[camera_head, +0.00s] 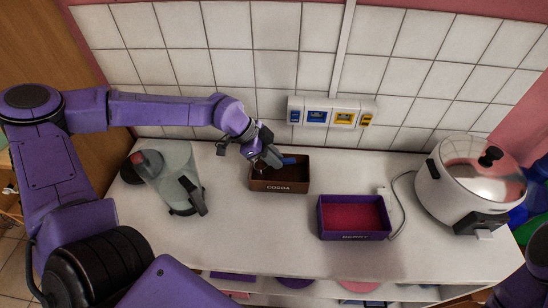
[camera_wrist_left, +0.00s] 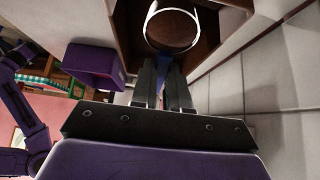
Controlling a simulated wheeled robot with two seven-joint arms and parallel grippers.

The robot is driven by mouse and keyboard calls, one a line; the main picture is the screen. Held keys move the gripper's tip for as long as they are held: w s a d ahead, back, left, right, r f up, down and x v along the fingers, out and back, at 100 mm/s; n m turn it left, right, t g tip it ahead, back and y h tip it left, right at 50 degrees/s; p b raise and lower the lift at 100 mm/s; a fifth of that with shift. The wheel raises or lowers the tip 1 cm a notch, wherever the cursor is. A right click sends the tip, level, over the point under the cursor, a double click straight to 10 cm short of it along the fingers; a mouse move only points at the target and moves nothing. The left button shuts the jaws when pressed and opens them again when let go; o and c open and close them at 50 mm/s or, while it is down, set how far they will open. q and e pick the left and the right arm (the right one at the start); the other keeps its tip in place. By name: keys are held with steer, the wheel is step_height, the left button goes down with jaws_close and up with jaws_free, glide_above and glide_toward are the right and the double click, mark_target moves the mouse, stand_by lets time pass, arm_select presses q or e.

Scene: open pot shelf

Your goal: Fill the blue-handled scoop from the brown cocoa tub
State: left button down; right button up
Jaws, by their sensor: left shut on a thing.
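The brown cocoa tub (camera_head: 280,186), labelled COCOA, stands on the white counter below the tiled wall. My left gripper (camera_head: 268,158) is over the tub's back part, shut on the blue handle (camera_head: 289,161) of the scoop. In the left wrist view the handle (camera_wrist_left: 164,63) runs between the fingers to a round bowl with a white rim (camera_wrist_left: 148,15). Brown fills the rim's outline; I cannot tell how full the bowl is. The bowl appears over or inside the tub, whose wall (camera_wrist_left: 122,28) surrounds it. My right gripper is out of view.
A purple tub (camera_head: 353,236) with pinkish-red contents stands right of the cocoa tub, towards the front. A clear jug-like container (camera_head: 172,165) is on the left. A white cooker (camera_head: 470,185) with a cord is on the right. Sockets (camera_head: 330,113) are on the wall behind.

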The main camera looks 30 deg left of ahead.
arm_select(q)
steer(key=shift+r+p, duration=2.1)
steer(key=shift+r, duration=0.6)
steer(key=shift+f, duration=0.1)
